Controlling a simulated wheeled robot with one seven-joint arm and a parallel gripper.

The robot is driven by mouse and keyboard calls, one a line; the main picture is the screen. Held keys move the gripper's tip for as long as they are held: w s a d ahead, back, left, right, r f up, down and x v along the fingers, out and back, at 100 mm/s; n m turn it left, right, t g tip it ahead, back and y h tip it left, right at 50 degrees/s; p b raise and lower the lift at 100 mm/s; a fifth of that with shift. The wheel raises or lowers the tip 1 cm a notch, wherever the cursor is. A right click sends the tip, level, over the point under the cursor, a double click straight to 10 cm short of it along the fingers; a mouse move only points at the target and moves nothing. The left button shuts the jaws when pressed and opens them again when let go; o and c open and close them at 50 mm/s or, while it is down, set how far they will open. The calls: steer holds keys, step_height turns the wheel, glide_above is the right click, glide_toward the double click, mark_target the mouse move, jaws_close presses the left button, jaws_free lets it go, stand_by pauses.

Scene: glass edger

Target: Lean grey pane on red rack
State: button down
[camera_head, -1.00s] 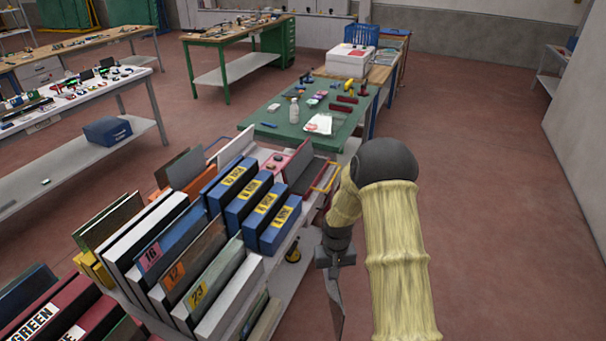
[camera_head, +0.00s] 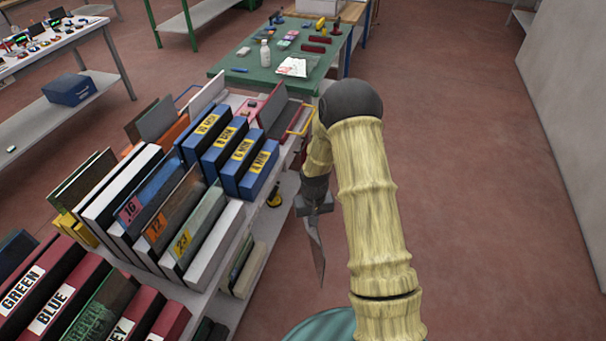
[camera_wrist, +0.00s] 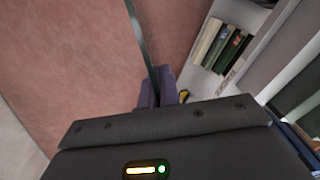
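My gripper (camera_head: 313,211) hangs to the right of the shelf unit, below my sleeved arm. It is shut on a thin grey pane (camera_head: 318,255), which points down and slightly tilted over the floor. In the wrist view the fingers (camera_wrist: 156,88) close on the pane (camera_wrist: 139,38), seen nearly edge-on as a narrow strip. A red rack (camera_head: 249,113) appears at the far end of the shelf top, partly hidden by blue boxes and a dark panel. The pane is apart from it.
The shelf unit's top holds blue labelled boxes (camera_head: 209,137), upright panes and boards, and dark red boxes (camera_head: 40,285) in front. A yellow frame (camera_head: 303,120) is at its far right corner. A green table (camera_head: 240,88) stands behind. Floor (camera_head: 450,200) on the right is clear.

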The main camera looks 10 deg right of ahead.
mark_target(317, 267)
steer(key=s+f, duration=0.2)
steer(key=f, duration=0.3)
steer(key=s+f, duration=0.3)
steer(key=f, duration=0.3)
steer(key=s+f, duration=0.2)
steer(key=f, duration=0.4)
steer(key=shift+s+d, duration=0.1)
steer(key=shift+s, duration=0.1)
